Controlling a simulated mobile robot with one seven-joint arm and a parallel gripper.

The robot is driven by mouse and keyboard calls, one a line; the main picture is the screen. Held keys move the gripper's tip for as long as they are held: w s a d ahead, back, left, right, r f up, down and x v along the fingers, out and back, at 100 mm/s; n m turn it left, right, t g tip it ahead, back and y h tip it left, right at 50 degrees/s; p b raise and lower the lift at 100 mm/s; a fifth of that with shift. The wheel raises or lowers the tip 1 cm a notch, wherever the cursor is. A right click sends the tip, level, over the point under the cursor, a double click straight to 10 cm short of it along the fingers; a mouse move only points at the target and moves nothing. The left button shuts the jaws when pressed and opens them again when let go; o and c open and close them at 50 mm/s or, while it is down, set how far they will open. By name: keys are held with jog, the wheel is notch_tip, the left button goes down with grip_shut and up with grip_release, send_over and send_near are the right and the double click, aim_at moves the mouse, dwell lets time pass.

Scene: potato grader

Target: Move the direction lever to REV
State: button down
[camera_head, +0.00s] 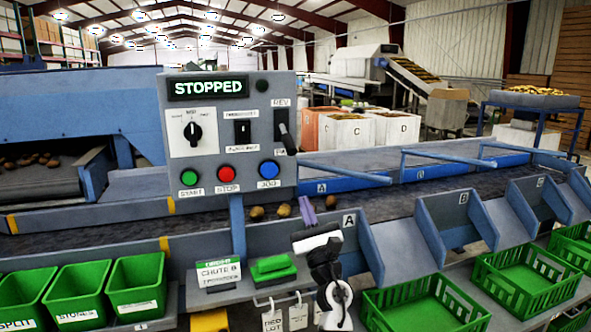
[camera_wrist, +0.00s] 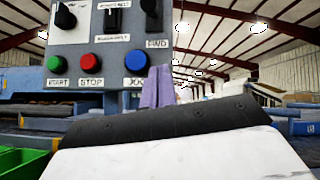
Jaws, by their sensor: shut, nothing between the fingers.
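The direction lever (camera_head: 287,138) is a black handle in a slot at the right side of the grey control panel (camera_head: 214,172). REV is printed above it and FWD below. Its handle slopes down toward FWD and partly covers that label. In the wrist view the lever (camera_wrist: 150,8) shows at the top edge above FWD, its upper part cut off. My gripper (camera_head: 307,209) has purple fingers held together, empty, below and right of the panel and apart from the lever. The fingers (camera_wrist: 158,88) also show in the wrist view, in front of the panel's lower right corner.
The display (camera_head: 208,87) reads STOPPED. A mode knob (camera_head: 193,132), a black switch (camera_head: 243,132) and green, red and blue buttons (camera_head: 269,169) share the panel. The conveyor (camera_head: 380,205) runs behind my gripper. Green crates (camera_head: 425,305) and chute dividers stand at right.

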aim_at(287, 139)
jog(key=w+a+r+p, duration=0.3)
jog(key=w+r+p, duration=0.2)
jog(key=r, duration=0.5)
jog(key=shift+p, duration=0.85)
jog(key=shift+r, duration=0.1)
